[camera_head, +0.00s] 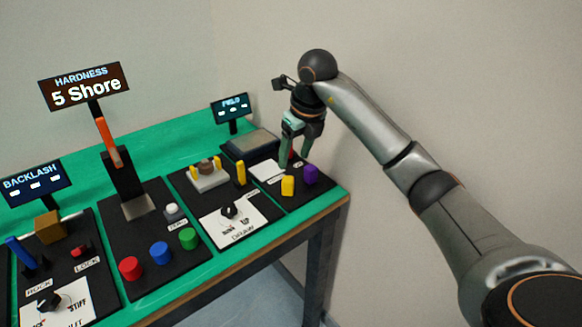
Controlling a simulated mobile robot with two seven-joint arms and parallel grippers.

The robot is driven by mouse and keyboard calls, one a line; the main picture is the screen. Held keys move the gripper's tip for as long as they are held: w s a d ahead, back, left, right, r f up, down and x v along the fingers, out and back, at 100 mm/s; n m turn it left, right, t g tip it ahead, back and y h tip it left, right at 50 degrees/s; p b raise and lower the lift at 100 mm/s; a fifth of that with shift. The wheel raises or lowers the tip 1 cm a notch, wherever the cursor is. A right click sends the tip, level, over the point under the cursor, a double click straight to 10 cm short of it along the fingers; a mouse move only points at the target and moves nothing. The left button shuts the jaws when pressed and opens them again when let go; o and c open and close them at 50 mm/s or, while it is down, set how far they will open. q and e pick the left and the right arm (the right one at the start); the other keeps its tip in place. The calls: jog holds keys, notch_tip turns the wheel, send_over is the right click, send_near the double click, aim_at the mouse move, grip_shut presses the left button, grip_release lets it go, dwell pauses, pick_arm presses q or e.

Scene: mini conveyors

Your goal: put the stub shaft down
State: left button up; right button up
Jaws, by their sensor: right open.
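My right gripper (295,161) points down over the far right panel of the green bench (165,157). Its two fingers are apart, with nothing visible held between them. The fingertips are close to the panel, behind a yellow block (288,186) and a purple block (310,175). I cannot make out for sure which thing is the stub shaft. A small brown round part (207,167) sits in a pale fixture with yellow posts (209,181) to the left of the gripper. My left gripper is out of view.
A grey plate (250,143) and a small display (231,107) stand behind the right panel. The hardness stand (122,175) rises at centre left. Red, blue and green buttons (160,252) line the front. A wall is close behind the bench.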

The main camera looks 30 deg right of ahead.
jog(key=shift+v, duration=1.2)
